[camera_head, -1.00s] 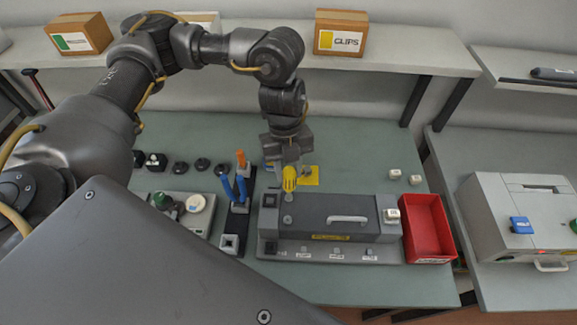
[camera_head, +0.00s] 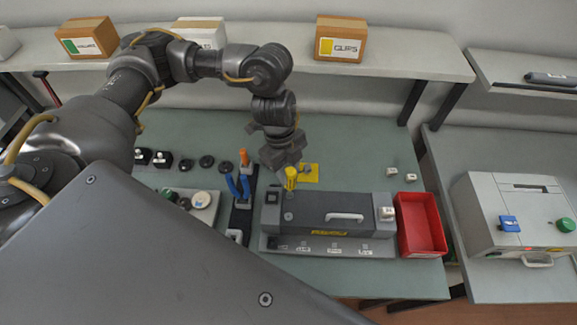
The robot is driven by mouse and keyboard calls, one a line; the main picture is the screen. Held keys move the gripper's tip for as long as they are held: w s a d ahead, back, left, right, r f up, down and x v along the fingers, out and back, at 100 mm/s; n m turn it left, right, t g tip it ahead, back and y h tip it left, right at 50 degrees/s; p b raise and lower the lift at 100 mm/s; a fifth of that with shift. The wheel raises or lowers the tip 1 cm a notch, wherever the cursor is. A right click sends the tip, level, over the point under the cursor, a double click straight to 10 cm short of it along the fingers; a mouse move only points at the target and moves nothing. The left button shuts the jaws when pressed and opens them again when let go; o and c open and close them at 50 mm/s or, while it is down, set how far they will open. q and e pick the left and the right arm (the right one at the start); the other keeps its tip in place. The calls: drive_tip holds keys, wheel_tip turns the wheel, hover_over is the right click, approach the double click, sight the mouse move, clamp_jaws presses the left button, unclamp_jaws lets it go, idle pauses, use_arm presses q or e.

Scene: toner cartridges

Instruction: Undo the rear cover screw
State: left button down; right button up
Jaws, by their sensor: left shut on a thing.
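My left gripper (camera_head: 285,167) is shut on the yellow handle of a screwdriver (camera_head: 291,178). The tool is roughly upright over the back left part of the grey machine (camera_head: 264,244). The machine has a dark top cover (camera_head: 315,203) with a pale handle (camera_head: 345,216). A small round screw-like spot (camera_head: 289,216) shows on the cover's left end, just in front of the tool. The screwdriver's tip and any rear screw under it are too small or hidden to make out. My right gripper is not in view.
A red bin (camera_head: 437,253) stands right of the machine. A dark tool holder (camera_head: 240,219) with blue-handled and orange-handled tools stands close on its left. A yellow mat (camera_head: 312,172) lies behind.

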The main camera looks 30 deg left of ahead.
use_arm(q)
drive_tip(key=shift+s+r+n+p, duration=0.1)
drive_tip(key=shift+n+p, duration=0.3)
drive_tip(key=shift+p, duration=0.25)
drive_tip(key=shift+n+p, duration=0.85)
drive_tip(key=shift+n, duration=0.05)
drive_tip(key=shift+n+t, duration=0.4)
drive_tip(key=shift+n, duration=0.4)
drive_tip(key=shift+s+n+t, duration=0.1)
drive_tip(key=shift+n+t, duration=0.2)
drive_tip(key=shift+n, duration=1.1)
drive_tip(key=shift+n, duration=0.5)
drive_tip(key=n+t+y, duration=0.1)
drive_tip(key=n, duration=0.5)
drive_tip(key=shift+s+d, duration=0.1)
drive_tip(key=shift+s, duration=0.05)
